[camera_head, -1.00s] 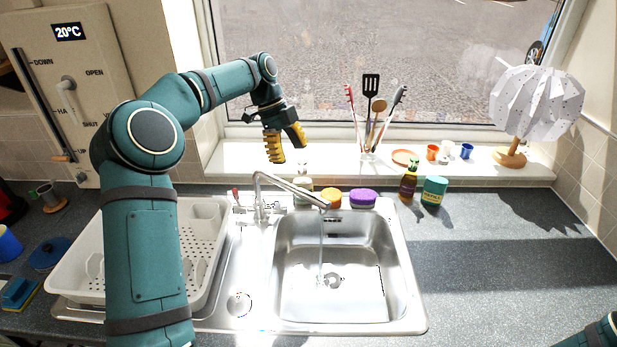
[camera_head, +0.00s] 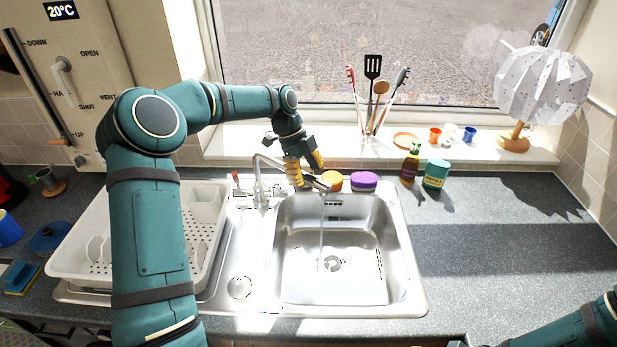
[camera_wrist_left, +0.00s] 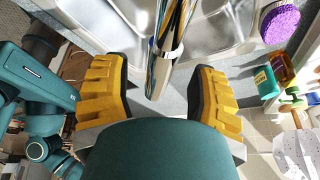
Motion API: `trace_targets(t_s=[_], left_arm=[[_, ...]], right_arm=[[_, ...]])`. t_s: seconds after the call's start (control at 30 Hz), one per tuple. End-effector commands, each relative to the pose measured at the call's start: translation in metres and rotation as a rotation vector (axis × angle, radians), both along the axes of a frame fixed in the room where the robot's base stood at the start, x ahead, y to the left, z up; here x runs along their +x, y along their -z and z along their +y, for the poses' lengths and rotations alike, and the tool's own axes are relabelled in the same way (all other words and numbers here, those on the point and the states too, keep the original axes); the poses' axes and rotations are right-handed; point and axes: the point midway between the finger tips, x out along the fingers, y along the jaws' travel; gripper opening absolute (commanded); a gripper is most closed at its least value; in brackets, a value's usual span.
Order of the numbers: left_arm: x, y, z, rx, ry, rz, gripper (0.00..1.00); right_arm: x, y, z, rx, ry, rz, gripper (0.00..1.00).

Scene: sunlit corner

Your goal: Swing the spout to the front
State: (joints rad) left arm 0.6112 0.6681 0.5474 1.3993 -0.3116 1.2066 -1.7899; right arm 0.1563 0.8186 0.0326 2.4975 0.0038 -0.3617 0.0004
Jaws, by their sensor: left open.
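The chrome spout (camera_head: 272,160) rises from the tap behind the sink (camera_head: 415,290) and points right and toward the front, over the basin. Water runs from its tip into the basin. My left gripper (camera_head: 307,172) is open at the spout's outer part, just behind the tip, and hides a little of it. In the left wrist view the spout (camera_wrist_left: 172,45) runs between the two yellow fingers of my left gripper (camera_wrist_left: 160,75), with a gap on each side. My right gripper is out of view; only part of that arm shows at the lower right.
An orange sponge (camera_head: 332,181) and a purple sponge (camera_head: 364,181) sit behind the basin. A bottle (camera_head: 411,165) and a teal tin (camera_head: 436,174) stand to the right. A white dish rack (camera_head: 207,230) is at the left. The right worktop (camera_head: 500,250) is clear.

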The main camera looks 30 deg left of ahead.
Motion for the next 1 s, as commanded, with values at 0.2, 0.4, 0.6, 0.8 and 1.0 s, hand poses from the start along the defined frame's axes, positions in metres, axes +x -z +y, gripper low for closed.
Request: trace_targets(t_s=[0.2,0.4,0.6,0.8,1.0], left_arm=[[-0.0006,0.0116,-0.0049,0.0,-0.001,0.0,0.59],[-0.0005,0.0123,-0.0051,0.0,-0.001,-0.001,0.59],[-0.0005,0.0122,-0.0051,0.0,-0.001,-0.001,0.15],[-0.0007,0.0123,-0.0053,-0.001,0.0,0.0,0.0],[-0.0023,0.0127,-0.0051,-0.001,0.007,0.002,0.0]], right_arm=[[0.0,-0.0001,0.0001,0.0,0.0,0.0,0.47],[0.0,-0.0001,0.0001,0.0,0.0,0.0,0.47],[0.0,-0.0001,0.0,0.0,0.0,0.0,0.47],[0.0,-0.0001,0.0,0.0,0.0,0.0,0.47],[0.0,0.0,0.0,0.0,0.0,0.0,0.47]])
